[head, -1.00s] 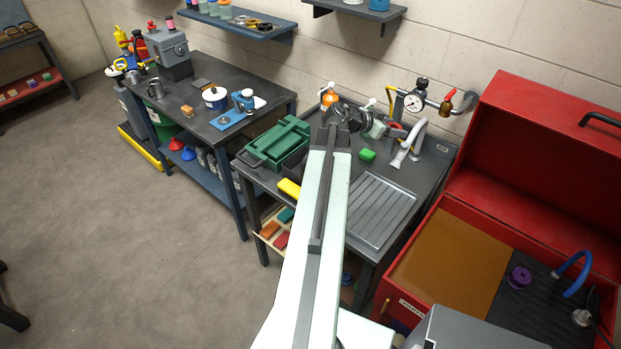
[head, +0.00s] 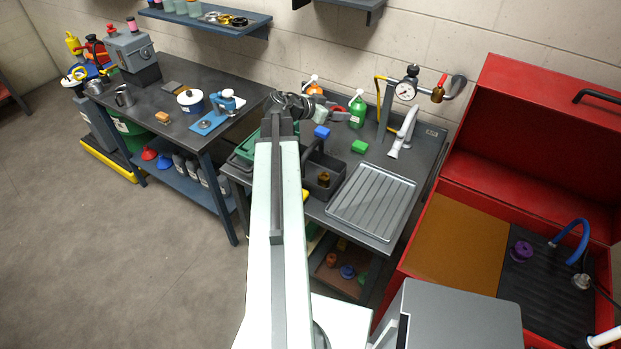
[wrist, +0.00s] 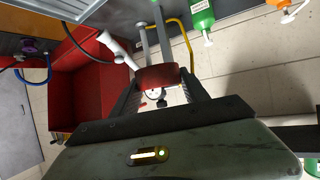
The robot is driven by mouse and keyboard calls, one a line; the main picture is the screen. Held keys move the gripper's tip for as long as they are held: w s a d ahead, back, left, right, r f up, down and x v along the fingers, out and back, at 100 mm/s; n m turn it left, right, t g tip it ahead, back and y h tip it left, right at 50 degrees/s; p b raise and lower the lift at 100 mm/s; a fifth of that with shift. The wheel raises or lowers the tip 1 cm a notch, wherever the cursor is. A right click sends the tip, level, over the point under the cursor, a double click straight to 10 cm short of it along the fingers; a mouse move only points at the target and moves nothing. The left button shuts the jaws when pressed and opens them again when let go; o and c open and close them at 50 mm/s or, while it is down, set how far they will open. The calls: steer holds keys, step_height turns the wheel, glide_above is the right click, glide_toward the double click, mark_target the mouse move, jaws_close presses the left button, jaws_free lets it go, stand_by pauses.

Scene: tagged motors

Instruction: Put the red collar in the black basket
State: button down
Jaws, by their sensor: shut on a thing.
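My gripper (wrist: 160,84) is shut on the red collar (wrist: 158,75), which sits between the two fingers in the wrist view. In the head view my gripper (head: 308,108) is up over the back left of the grey sink bench, and the collar (head: 338,117) shows as a small red piece at its right side. The black basket (head: 337,182) stands on the bench below and in front of the gripper, just right of my arm, with a small brown thing inside. Its left part is hidden by my arm. The collar is raised, apart from the basket.
A blue block (head: 321,131) and a green block (head: 360,146) lie behind the basket. A green bottle (head: 357,110) stands at the back. A green crate (head: 246,148) is left, partly hidden.

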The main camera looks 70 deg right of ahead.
steer(key=w+a+f, duration=0.1)
steer(key=w+a, duration=0.3)
steer(key=w, duration=0.9)
steer(key=f+b, duration=0.9)
steer(key=b, duration=0.1)
steer(key=f+b, duration=1)
steer(key=shift+s+a, duration=0.15)
steer(key=shift+s, duration=0.05)
steer(key=shift+f, duration=0.1)
steer(key=shift+a, duration=0.1)
steer(key=c, duration=0.8)
jaws_free()
steer(key=shift+c, duration=0.2)
